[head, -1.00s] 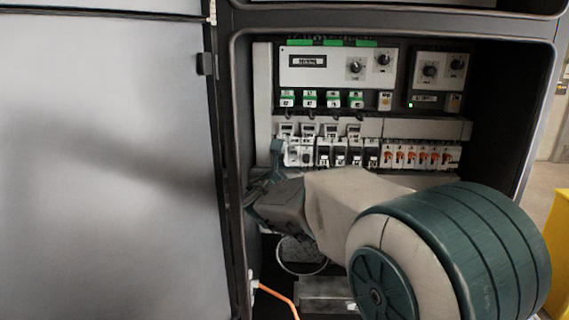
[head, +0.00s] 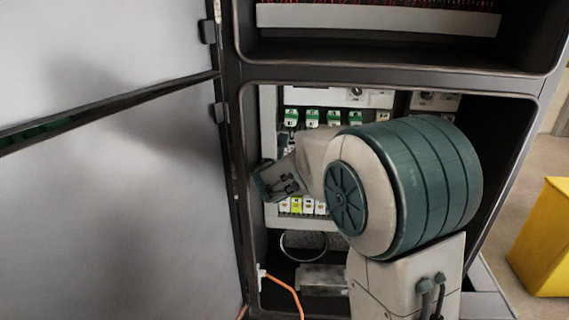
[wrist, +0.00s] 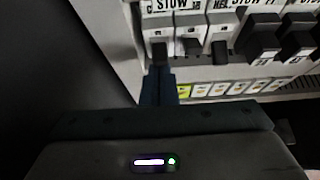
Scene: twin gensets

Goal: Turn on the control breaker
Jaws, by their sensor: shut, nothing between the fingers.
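In the wrist view a row of white breakers with black toggles runs along the top. The leftmost breaker (wrist: 158,30) has a label that is only partly readable, so I cannot tell for sure that it is the control breaker. My gripper (wrist: 160,72) is shut and empty, its fingertips just below or against that breaker's dark toggle; contact is unclear. In the head view my gripper (head: 268,168) is inside the cabinet at the left end of the breaker row. My arm hides most of that row there.
Green-topped modules (head: 312,117) sit above the arm. Yellow and white terminals (head: 302,206) lie below it. The cabinet's left frame (head: 236,180) is close to my gripper. An orange cable (head: 285,287) hangs low. A yellow box (head: 545,240) stands outside at right.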

